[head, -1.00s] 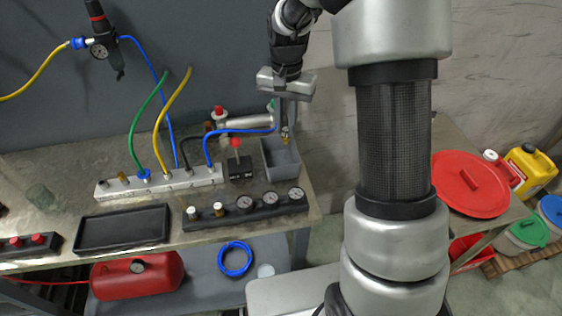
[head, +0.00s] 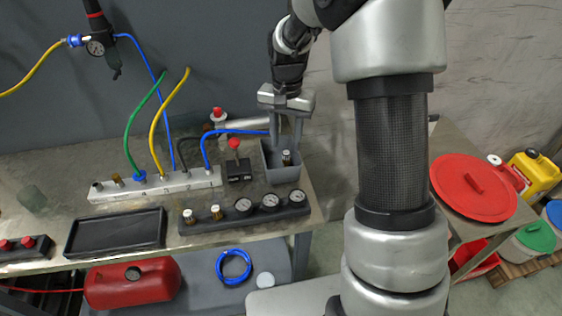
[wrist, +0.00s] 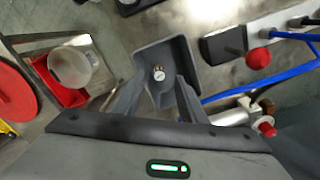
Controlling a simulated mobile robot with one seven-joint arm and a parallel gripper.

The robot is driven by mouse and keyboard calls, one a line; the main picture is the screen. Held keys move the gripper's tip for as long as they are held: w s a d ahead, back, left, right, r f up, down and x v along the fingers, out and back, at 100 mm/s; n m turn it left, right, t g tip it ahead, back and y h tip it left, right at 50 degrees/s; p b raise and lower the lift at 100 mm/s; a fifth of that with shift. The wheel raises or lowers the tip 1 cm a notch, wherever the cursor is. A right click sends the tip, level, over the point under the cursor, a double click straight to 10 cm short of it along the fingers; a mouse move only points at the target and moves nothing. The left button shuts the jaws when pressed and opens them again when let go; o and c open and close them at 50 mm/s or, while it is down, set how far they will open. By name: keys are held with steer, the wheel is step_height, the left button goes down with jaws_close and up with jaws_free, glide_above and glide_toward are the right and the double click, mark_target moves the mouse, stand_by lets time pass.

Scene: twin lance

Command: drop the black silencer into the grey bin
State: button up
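The grey bin (head: 282,174) stands at the right end of the bench, and it also shows in the wrist view (wrist: 180,50). My gripper (head: 285,142) is above the bin, fingers pointing down and spread apart, with nothing between the tips. The fingers also show in the wrist view (wrist: 160,88). A small dark piece with a pale round top and brassy parts (head: 287,158) is inside the bin's outline, below the fingers, and it also shows in the wrist view (wrist: 158,74). I cannot tell for sure that it is the black silencer.
A black rack (head: 243,213) with gauges and brass fittings lies in front of the bin. A silver manifold (head: 155,186) with hoses and a black block with a red knob (head: 238,165) stand to the left. A blue hose (head: 240,131) runs just behind the bin.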

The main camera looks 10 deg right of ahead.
steer(key=shift+r, duration=0.1)
step_height(320, 180, up, 17)
steer(key=p, duration=0.1)
steer(key=shift+r, duration=0.15)
stand_by(0.5)
steer(key=s+r+n+t+p, duration=0.35)
steer(key=s+r, duration=0.55)
steer(key=s, duration=0.4)
steer(key=s+f+n+t+p, duration=0.1)
steer(key=s+n+t+p, duration=0.1)
steer(key=s, duration=0.9)
steer(key=shift+s+f, duration=0.15)
steer(key=shift+s, duration=0.2)
steer(key=shift+n, duration=0.25)
